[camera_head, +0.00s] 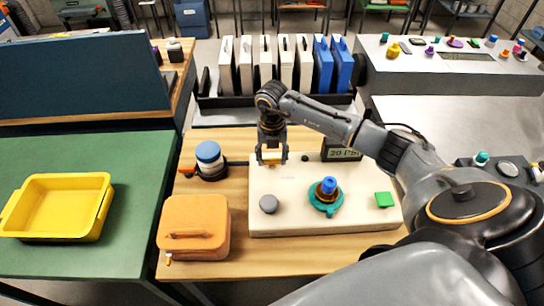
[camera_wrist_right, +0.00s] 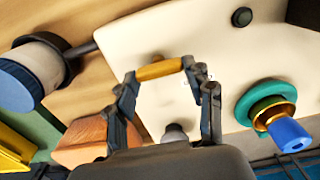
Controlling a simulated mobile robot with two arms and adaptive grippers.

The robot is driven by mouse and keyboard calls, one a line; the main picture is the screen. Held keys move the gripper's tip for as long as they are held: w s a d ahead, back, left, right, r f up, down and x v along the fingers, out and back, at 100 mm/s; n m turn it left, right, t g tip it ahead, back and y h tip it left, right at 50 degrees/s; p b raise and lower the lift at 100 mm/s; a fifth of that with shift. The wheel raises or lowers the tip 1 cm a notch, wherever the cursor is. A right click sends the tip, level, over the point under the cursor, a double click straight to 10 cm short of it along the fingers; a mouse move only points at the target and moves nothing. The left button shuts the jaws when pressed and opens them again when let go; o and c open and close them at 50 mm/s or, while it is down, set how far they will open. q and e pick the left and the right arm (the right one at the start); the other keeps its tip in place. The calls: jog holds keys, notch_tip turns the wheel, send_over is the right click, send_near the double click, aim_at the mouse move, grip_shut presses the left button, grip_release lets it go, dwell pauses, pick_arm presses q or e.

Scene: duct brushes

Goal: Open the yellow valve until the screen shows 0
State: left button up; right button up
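The yellow valve handle (camera_wrist_right: 160,70) is a short bar on the cream panel (camera_head: 300,222), near its back left edge. In the head view the valve (camera_head: 272,158) is partly hidden by my right gripper (camera_head: 271,156). In the right wrist view my right gripper (camera_wrist_right: 159,71) has one fingertip at each end of the bar and appears closed on it. The small dark screen (camera_head: 341,153) at the panel's back edge seems to read 20 with a unit that is hard to make out. My left gripper is out of view.
The panel also carries a grey knob (camera_head: 269,204), a teal valve with a blue top (camera_head: 328,190) and a green block (camera_head: 384,199). An orange case (camera_head: 193,228) and a blue-topped cylinder (camera_head: 209,158) stand left. A yellow tray (camera_head: 58,205) lies on the green table.

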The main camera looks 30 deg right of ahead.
jog(key=shift+c, duration=0.9)
jog(key=n+b, duration=0.2)
jog(key=n, duration=0.1)
jog(key=shift+d+f+b, duration=0.1)
jog(key=shift+f+b, duration=0.05)
jog(key=shift+b, duration=0.25)
jog(key=n+b, duration=0.4)
jog(key=n, duration=0.1)
jog(key=shift+n, duration=0.3)
jog(key=n+b, duration=0.2)
jog(key=n, duration=0.2)
jog(key=shift+d+b, duration=0.1)
jog(key=shift+b, duration=0.25)
jog(key=shift+n+b, duration=0.95)
jog(key=shift+n, duration=1.15)
jog(key=shift+r, duration=0.2)
jog(key=shift+w, duration=0.1)
